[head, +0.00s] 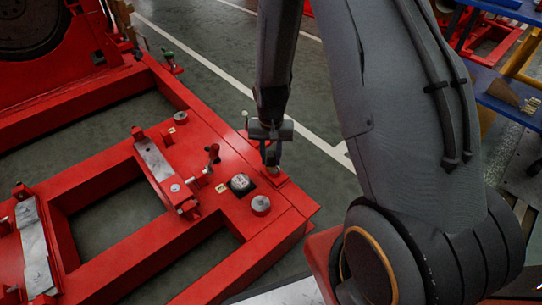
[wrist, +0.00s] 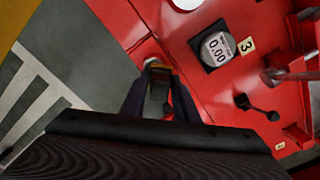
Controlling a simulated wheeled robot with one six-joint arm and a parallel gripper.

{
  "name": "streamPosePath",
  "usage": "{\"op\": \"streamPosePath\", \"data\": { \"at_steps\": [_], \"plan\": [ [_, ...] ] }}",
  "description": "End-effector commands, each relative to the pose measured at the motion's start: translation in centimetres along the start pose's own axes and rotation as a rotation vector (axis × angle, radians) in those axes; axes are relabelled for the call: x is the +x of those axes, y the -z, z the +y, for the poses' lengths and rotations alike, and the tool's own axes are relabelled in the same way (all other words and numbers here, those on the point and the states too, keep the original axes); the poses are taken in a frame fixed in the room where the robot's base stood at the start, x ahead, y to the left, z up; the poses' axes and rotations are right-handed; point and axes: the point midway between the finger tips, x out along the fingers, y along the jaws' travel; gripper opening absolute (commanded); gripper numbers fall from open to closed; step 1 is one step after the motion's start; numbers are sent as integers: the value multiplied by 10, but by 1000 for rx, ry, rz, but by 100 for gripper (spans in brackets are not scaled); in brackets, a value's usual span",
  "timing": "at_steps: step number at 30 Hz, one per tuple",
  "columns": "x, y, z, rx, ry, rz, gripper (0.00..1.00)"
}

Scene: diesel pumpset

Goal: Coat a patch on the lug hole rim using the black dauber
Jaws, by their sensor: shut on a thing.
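My gripper (head: 271,150) points down over the near right corner area of the red base frame (head: 235,155). It is shut on a dark, slim thing, which I take to be the black dauber (wrist: 158,92), between the fingers in the wrist view. The gripper also shows there (wrist: 157,78). Its lower end is close to a small raised red lug on the frame edge (head: 277,180). The lug hole rim is mostly hidden behind the tool and fingers. I cannot tell whether the dauber touches it, or see any coating.
A round dial reading 0.00 (wrist: 217,48) sits beside a tag marked 3 (wrist: 246,45). A grey cylinder (head: 260,204) stands near it on the frame. A clamp-like lever (head: 212,155) rises to the left. Grey floor lies beyond the frame edge.

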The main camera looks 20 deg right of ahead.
Motion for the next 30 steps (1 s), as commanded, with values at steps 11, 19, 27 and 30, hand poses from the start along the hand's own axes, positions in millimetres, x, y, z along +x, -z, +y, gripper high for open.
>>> {"op": "streamPosePath", "data": {
  "at_steps": [11,19,27,30],
  "plan": [
    [7,0,0,0,0,0,10],
    [12,0,0,0,0,0,10],
    [12,-2,1,0,0,-1,10],
    [11,-4,4,1,-1,-1,10]
  ]
}}
